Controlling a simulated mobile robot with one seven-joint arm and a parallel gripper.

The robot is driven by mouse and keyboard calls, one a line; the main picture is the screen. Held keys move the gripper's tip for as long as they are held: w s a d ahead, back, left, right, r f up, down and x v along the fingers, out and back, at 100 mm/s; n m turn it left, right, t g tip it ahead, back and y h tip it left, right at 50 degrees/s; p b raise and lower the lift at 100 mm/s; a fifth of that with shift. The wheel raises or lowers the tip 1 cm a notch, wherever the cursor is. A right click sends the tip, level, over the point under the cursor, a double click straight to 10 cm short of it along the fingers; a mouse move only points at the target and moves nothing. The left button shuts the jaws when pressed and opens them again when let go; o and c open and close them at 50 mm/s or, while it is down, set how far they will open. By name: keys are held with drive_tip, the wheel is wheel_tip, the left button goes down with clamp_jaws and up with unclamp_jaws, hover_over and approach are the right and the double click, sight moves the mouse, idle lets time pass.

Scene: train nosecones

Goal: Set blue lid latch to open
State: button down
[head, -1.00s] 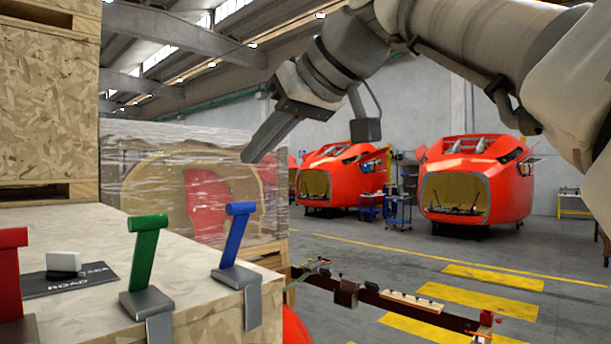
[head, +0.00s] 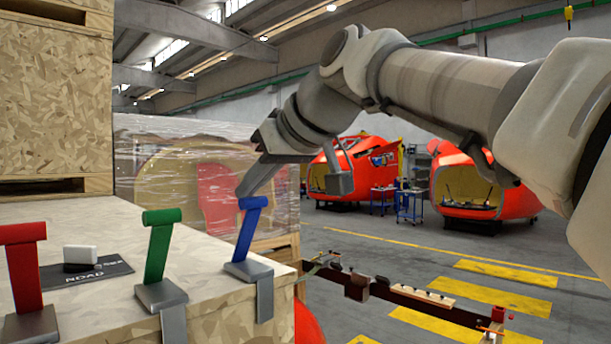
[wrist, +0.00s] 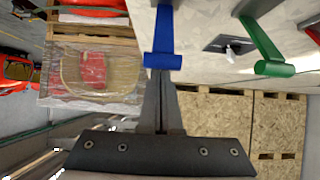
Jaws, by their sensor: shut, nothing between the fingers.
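The blue latch (head: 248,232) stands nearly upright on its grey base at the right front corner of the wooden crate (head: 220,313). Its crossbar is at the top. My gripper (head: 242,194) is shut and empty, with its tips at or just behind the blue crossbar in the head view. In the wrist view the shut fingers (wrist: 160,92) line up with the blue latch (wrist: 164,45), and their tips are hidden behind its crossbar. I cannot tell whether they touch it. The green latch (head: 159,248) and the red latch (head: 24,275) also stand upright, to the left.
A black card (head: 88,272) with a white and black block (head: 80,257) lies on the crate top. A tall stack of wooden crates (head: 52,110) rises at the left. A plastic-wrapped load (head: 155,165) stands behind. Open floor lies to the right.

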drive_tip(key=shift+s+d+f, duration=0.1)
drive_tip(key=shift+s+d, duration=0.05)
drive_tip(key=shift+d, duration=0.05)
drive_tip(key=shift+f, duration=0.15)
drive_tip(key=shift+s+d+f+b, duration=0.2)
drive_tip(key=shift+d+f+b, duration=0.1)
drive_tip(key=shift+b, duration=0.75)
drive_tip(key=shift+s+d+t+b, duration=0.25)
drive_tip(key=shift+t+b, duration=0.05)
drive_tip(key=shift+b, duration=0.3)
drive_tip(key=shift+r, duration=0.15)
